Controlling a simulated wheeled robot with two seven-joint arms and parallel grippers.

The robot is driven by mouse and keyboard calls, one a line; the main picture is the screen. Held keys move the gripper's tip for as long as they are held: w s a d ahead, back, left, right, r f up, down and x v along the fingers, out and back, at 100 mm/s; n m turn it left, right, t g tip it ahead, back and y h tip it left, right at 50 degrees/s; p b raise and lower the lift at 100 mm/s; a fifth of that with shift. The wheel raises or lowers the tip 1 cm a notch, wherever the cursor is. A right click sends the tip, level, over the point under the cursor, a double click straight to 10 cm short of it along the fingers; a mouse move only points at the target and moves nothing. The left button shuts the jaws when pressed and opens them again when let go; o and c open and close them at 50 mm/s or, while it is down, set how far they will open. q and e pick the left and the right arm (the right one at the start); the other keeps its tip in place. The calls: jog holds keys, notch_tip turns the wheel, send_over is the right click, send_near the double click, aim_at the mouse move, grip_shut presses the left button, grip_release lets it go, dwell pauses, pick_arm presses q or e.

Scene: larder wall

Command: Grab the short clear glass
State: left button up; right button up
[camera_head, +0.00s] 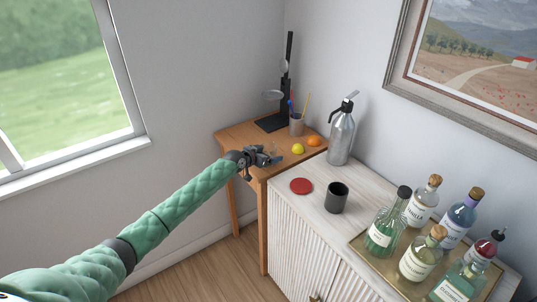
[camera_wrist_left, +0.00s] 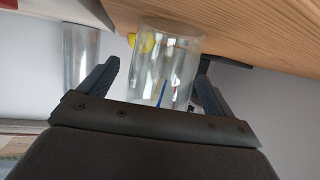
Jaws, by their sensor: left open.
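The short clear glass (camera_wrist_left: 168,58) stands at the wooden table's edge in the left wrist view. It is seen between the two fingers, and the yellow fruit and a blue pencil show through it. In the head view it is too faint and too covered by my gripper to make out well. My left gripper (camera_head: 272,158) is at the near edge of the small wooden table. It is open, with one finger on either side of the glass in the left wrist view (camera_wrist_left: 157,72). Contact cannot be told. My right gripper is not in view.
On the wooden table (camera_head: 238,131) are a yellow fruit (camera_head: 298,149), an orange (camera_head: 314,141), a pencil cup (camera_head: 296,126) and a black stand (camera_head: 287,108). A silver siphon (camera_head: 341,136), red disc (camera_head: 301,186), dark cup (camera_head: 336,198) and several bottles stand on the white cabinet (camera_head: 309,214).

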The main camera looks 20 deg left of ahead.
pick_arm(q)
jog(key=shift+w+f, duration=0.15)
jog(key=shift+w, duration=0.05)
jog(key=shift+c, duration=0.2)
jog(key=shift+d, duration=0.1)
jog(key=c, duration=1.1)
jog(key=shift+c, duration=0.5)
